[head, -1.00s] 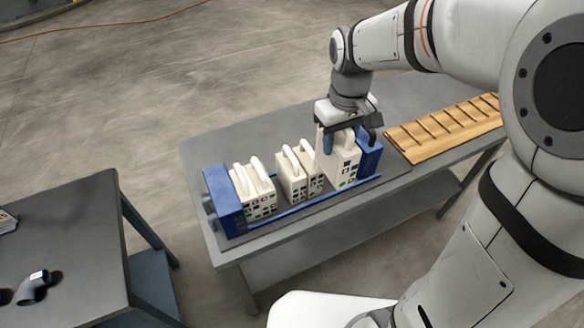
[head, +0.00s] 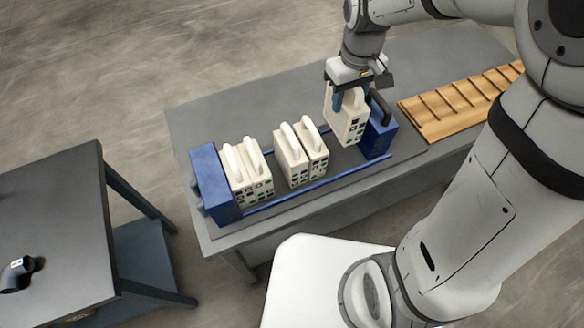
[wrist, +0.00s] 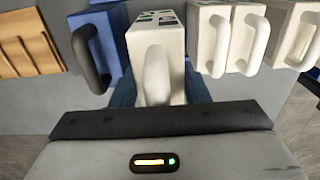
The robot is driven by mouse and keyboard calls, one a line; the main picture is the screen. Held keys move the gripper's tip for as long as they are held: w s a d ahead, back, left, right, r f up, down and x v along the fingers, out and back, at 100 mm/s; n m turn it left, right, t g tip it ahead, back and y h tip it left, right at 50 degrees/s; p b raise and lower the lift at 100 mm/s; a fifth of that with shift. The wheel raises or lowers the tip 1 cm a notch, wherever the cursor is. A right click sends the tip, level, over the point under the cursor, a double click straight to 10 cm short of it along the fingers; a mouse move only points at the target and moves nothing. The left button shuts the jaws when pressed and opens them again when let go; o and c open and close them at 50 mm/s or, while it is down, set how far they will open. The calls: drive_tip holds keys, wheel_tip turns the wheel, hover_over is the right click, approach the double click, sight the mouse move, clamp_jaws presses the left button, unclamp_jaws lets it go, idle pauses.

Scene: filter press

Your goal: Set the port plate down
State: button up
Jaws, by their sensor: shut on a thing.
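The port plate (head: 343,120) is a cream-white block with a loop handle and small dark and green marks on its face. My gripper (head: 350,98) is shut on its handle, with blue fingers on either side. The plate hangs upright, its lower edge appearing a little above the press rails, just left of the blue end block (head: 380,136) with a black handle. In the wrist view, the plate (wrist: 152,42) is centred with its handle between the fingers, and the blue block (wrist: 98,40) is on its left. The gripper partly hides the plate's top.
Two similar plates (head: 299,155) stand mid-press, and two more (head: 246,178) stand against the other blue end block (head: 212,182). A gap lies between the held plate and the middle pair. A wooden slotted rack (head: 450,108) lies right on the grey table (head: 215,115).

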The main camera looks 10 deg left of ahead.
sight(342, 130)
wheel_tip(342, 130, down, 11)
drive_tip(key=shift+s+r, duration=0.1)
idle(0.4)
drive_tip(key=shift+f, duration=0.2)
drive_tip(key=o, duration=1.2)
